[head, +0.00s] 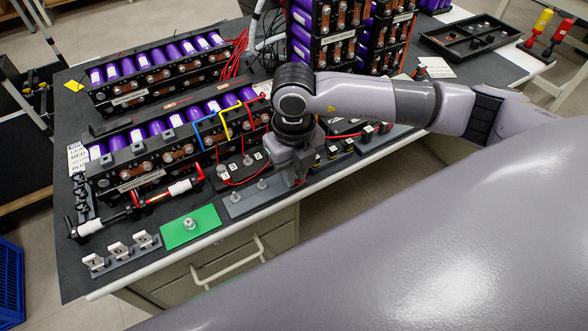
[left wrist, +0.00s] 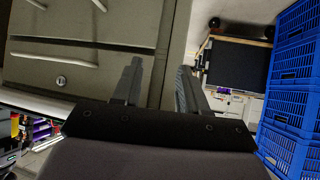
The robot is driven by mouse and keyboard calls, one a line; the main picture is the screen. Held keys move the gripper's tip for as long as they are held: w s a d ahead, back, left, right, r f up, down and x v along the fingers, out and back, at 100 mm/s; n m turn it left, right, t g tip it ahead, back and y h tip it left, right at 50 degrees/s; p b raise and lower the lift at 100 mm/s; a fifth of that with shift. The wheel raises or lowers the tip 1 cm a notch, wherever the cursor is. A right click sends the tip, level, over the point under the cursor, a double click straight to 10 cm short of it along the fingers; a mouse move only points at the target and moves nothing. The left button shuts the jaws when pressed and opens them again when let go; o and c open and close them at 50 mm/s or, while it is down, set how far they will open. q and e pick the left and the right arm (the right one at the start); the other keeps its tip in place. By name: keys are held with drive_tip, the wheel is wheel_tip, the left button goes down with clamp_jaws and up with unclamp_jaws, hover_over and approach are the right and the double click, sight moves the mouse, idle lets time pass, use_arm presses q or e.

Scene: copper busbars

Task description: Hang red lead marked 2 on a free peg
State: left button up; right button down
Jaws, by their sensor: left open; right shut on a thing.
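My right gripper (head: 294,178) points down at the front of the bench and is shut. What it grips is mostly hidden behind the fingers, but a red lead (head: 240,182) curves up to it from the left. I cannot read a 2 on it. A grey rail (head: 250,199) left of the gripper carries small upright pegs (head: 262,184) with nothing seen hanging on them. My left gripper is not in the head view. In the left wrist view the left gripper (left wrist: 158,85) is open and empty, in front of a drawer cabinet (left wrist: 85,60).
Battery modules with purple cells (head: 160,60) fill the bench behind. A green mat (head: 191,227) with a metal stud and white tags on small stands (head: 118,250) lie along the front edge. Several blue crates (left wrist: 290,90) stand right in the left wrist view.

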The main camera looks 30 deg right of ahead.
drive_tip(key=c, duration=1.1)
unclamp_jaws()
drive_tip(key=shift+o, duration=0.2)
drive_tip(key=shift+r+p, duration=2)
drive_tip(key=shift+r, duration=1)
